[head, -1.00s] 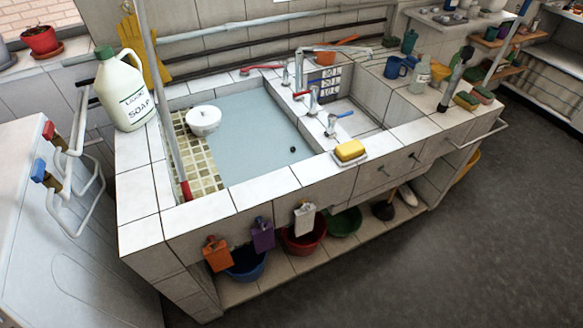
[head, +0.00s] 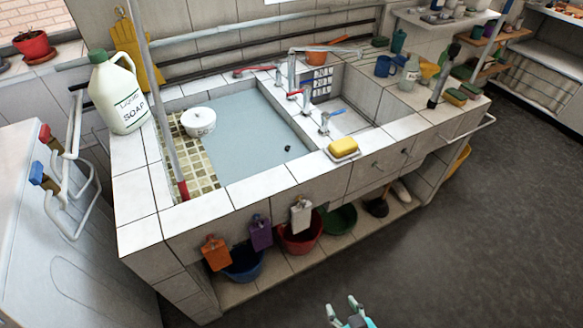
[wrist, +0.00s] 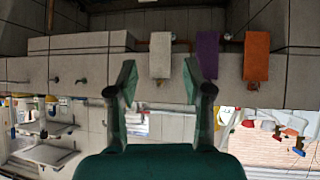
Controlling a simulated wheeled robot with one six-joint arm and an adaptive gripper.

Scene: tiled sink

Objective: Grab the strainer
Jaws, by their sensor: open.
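I cannot tell for certain which thing is the strainer. An orange pan-like thing (head: 316,57) with a long orange handle (head: 343,39) sits at the back of the sink counter, behind the taps; whether it has holes is too small to see. My gripper (head: 343,307) is at the bottom of the head view, in front of the sink and well apart from it. In the wrist view my gripper (wrist: 163,85) is open, with two green fingers apart and nothing between them.
A white round pot (head: 199,121) stands on mosaic at the left of the water-filled basin (head: 250,130). Taps (head: 324,121) stand between the basins. A soap bottle (head: 118,92) stands at left, a yellow sponge (head: 343,146) on the front rim. Cloth-like tags (head: 261,232) hang in front. The floor is clear.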

